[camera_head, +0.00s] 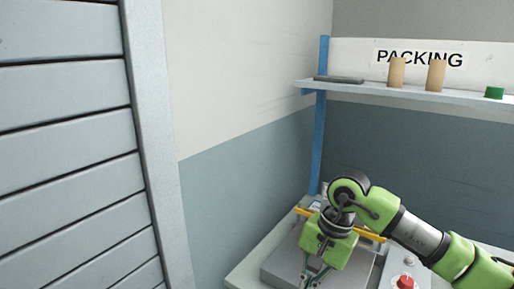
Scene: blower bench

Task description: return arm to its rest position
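My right arm comes in from the right over the bench. It is green and grey, bent at the wrist. My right gripper (315,276) points down in front of a grey block-like surface (280,262) on the bench. Its fingertips run to the bottom edge of the picture, so I cannot tell whether they are open or shut, or whether they touch anything. My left arm and gripper are not in view.
A yellow bar (369,236) lies behind my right gripper, partly hidden by it. A red knob (405,282) sits on a panel to the right. A shelf (400,91) with two tan cylinders is above. A slatted grey panel (65,150) fills the left.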

